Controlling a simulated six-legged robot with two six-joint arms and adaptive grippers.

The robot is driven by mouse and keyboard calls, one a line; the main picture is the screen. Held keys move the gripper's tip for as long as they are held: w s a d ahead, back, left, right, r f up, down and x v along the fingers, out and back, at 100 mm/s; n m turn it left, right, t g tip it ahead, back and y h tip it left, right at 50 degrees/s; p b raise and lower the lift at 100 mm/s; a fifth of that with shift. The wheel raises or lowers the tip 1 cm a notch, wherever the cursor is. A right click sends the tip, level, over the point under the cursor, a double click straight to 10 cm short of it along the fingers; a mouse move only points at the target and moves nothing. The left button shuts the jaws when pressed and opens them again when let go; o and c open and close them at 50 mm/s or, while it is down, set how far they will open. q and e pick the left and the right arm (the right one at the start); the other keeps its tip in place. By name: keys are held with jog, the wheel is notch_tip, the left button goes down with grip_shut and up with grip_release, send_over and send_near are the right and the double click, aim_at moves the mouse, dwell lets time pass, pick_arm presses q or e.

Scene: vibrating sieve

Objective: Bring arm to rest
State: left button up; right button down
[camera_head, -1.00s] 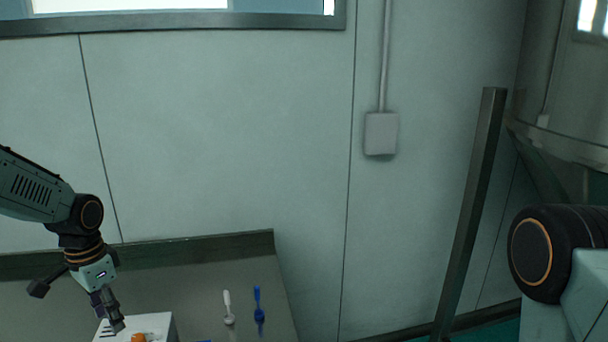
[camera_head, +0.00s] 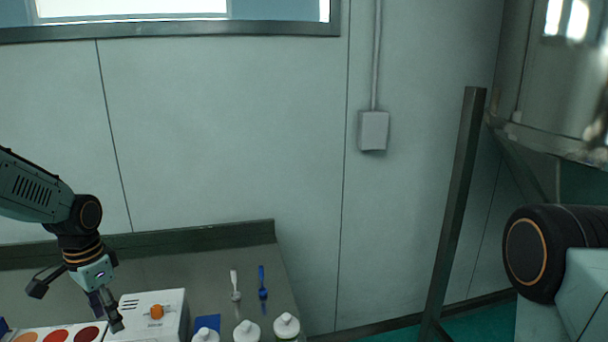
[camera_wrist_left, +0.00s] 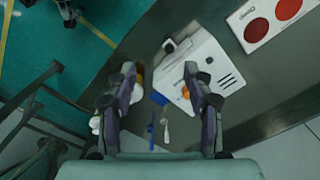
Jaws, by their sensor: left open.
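My left gripper (camera_head: 108,312) hangs from my left arm at the lower left of the head view, above the counter and at the left side of a white box (camera_head: 150,309) with an orange knob. In the left wrist view the two fingers of my left gripper (camera_wrist_left: 160,82) are apart with nothing between them, and the white box (camera_wrist_left: 216,60) lies beyond and behind the right finger. A part of my right arm (camera_head: 555,255) shows at the right edge of the head view. My right gripper is out of view.
The grey counter (camera_head: 205,262) holds a white brush-like tool (camera_head: 235,285), a blue one (camera_head: 262,283), white-capped bottles (camera_head: 286,325) and a panel with coloured circles (camera_head: 58,333). A dark post (camera_head: 458,210) and a metal vessel (camera_head: 550,90) stand at the right.

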pick_arm(q)
jog(key=w+d+f+n+t+h, duration=0.1)
jog(key=w+d+f+n+t, duration=0.2)
jog(key=w+d+t, duration=0.15)
jog(key=s+d+f+n+b, duration=0.1)
jog(key=s+d+f+b, duration=0.3)
jog(key=f, duration=0.4)
jog(key=s+d+f+n+b, duration=0.2)
jog(key=s+d+f+b, duration=0.1)
jog(key=d+f, duration=0.35)
jog(key=s+d+f+g+b, duration=0.2)
jog(key=s+f+b, duration=0.6)
jog(key=s+f, duration=0.5)
jog(key=s+d+f+g+y+b, duration=0.1)
jog(key=s+d+f+g+b, duration=0.1)
jog(key=s+f+b, duration=0.6)
jog(key=shift+s+d+f, duration=0.25)
jog(key=shift+s+f, duration=2.15)
jog(key=shift+s, duration=2.05)
